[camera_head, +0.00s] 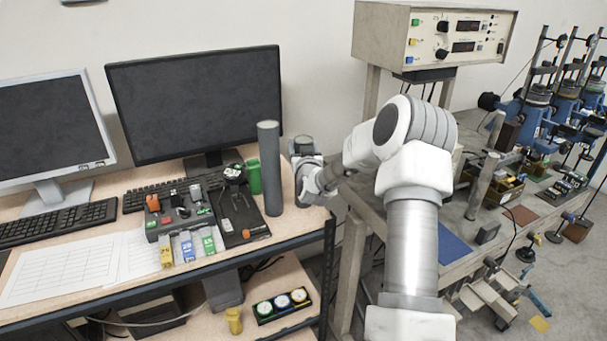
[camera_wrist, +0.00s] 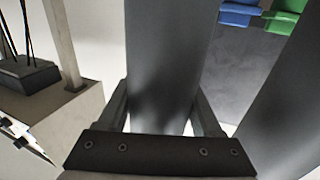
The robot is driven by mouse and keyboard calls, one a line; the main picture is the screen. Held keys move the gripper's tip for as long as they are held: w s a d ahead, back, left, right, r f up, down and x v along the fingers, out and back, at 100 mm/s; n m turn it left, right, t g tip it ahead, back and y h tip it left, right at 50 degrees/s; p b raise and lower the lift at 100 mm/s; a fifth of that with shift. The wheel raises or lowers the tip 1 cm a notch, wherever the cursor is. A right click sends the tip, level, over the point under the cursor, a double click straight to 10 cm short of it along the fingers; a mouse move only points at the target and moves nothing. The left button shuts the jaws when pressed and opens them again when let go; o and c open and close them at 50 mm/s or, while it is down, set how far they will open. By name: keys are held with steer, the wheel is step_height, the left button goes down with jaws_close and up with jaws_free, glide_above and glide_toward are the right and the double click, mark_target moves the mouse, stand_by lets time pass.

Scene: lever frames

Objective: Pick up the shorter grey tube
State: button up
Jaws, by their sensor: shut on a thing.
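The shorter grey tube (camera_head: 302,142) is upright near the right end of the desk, mostly hidden behind my gripper in the head view. My gripper (camera_wrist: 163,112) is shut on it, one finger on each side; the tube (camera_wrist: 165,60) fills the middle of the wrist view. Whether its foot touches the desk cannot be told. The taller grey tube (camera_head: 269,168) stands upright just left of it in the head view. In the wrist view the taller tube (camera_wrist: 285,110) is close by on the right, apart from my gripper.
A green container (camera_head: 254,177) and a dark tray of parts (camera_head: 238,213) stand left of the taller tube. A monitor (camera_head: 195,100) is behind. The desk's right edge is close, with a second bench (camera_head: 450,245) beyond. The paper sheets (camera_head: 60,270) lie far left.

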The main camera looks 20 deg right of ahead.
jaws_close()
steer(key=shift+r, duration=0.15)
steer(key=shift+r, duration=0.1)
